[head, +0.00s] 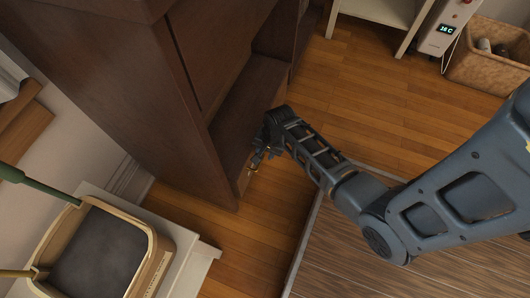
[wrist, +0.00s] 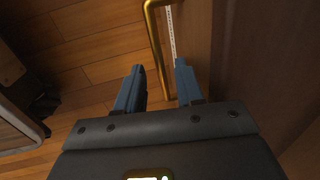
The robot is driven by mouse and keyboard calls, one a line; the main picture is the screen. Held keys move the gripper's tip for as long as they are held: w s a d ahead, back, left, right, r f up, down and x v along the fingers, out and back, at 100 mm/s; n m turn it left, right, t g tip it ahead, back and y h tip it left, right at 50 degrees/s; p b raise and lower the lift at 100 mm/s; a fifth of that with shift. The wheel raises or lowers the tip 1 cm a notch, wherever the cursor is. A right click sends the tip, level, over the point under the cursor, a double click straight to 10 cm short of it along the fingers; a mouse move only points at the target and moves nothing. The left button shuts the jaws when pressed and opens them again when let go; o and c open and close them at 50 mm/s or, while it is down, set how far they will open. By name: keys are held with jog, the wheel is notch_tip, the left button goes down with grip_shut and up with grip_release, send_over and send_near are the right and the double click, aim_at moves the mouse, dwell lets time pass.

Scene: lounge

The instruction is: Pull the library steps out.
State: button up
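The library steps appear to be the low dark-brown wooden block (head: 228,143) set in the foot of the tall cabinet; its bare top shows in the head view. A brass handle (wrist: 155,50) is on its front; a bit of brass also shows at my fingertips in the head view (head: 250,167). My gripper (head: 259,157) is at that front face, near its lower end. In the wrist view my two blue-grey fingers (wrist: 159,70) are apart, and the handle bar runs between them with gaps visible on both sides. The far sides of the steps are hidden.
The tall dark cabinet (head: 110,70) rises at the left. Bare wood floor (head: 340,85) lies to the right of the steps. A striped brown surface (head: 400,255) is below my arm.

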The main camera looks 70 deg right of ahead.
jog(key=shift+f, duration=0.2)
grip_shut()
dwell(0.3)
dwell(1.1)
